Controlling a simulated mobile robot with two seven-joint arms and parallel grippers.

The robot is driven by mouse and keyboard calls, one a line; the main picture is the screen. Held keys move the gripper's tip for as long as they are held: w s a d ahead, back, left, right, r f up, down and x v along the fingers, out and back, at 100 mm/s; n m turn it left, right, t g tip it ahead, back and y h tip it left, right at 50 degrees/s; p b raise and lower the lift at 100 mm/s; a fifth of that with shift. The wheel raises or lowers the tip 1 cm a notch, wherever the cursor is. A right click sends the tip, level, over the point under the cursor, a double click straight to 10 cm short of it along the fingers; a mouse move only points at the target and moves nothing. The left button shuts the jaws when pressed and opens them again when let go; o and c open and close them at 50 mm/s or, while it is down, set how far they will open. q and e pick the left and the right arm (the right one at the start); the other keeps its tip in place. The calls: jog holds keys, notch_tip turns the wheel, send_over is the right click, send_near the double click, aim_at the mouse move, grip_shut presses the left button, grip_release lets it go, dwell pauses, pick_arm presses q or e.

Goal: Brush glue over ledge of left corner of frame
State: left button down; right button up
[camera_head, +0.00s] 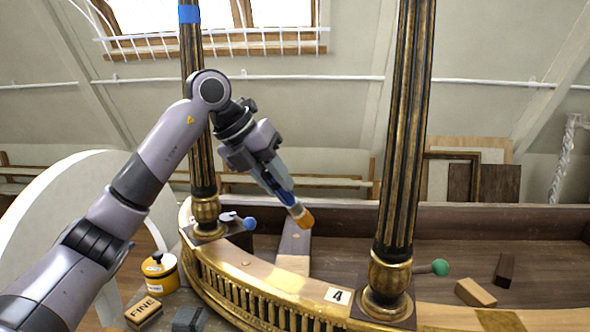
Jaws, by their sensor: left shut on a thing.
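My left gripper (279,187) is shut on a glue brush (300,212) with a pale band and an orange-tan tip. The brush points down and to the right. Its tip is over or at a wooden strip (296,243) that runs back from the curved gilt ledge (262,274) of the frame; I cannot tell whether it touches. The left column (203,165) of the frame stands behind my left arm. My right gripper is not in view.
A yellow pot (160,275) with a black knob and a block marked FINE (143,312) sit at the lower left. The right column (405,150) rises from the ledge. A green-knobbed tool (440,268) and wooden blocks (475,293) lie to its right.

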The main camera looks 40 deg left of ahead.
aim_at(287, 207)
pick_arm(q)
jog(key=shift+w+a, duration=0.15)
jog(key=shift+w, duration=0.3)
jog(key=shift+s+f+b, duration=0.15)
jog(key=shift+f+b, duration=0.3)
jog(key=shift+f, duration=0.1)
notch_tip(287, 207, down, 2)
jog(key=shift+f+b, duration=0.15)
jog(key=shift+b, duration=0.95)
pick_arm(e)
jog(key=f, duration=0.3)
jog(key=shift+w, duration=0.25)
pick_arm(q)
jog(key=shift+a, duration=0.1)
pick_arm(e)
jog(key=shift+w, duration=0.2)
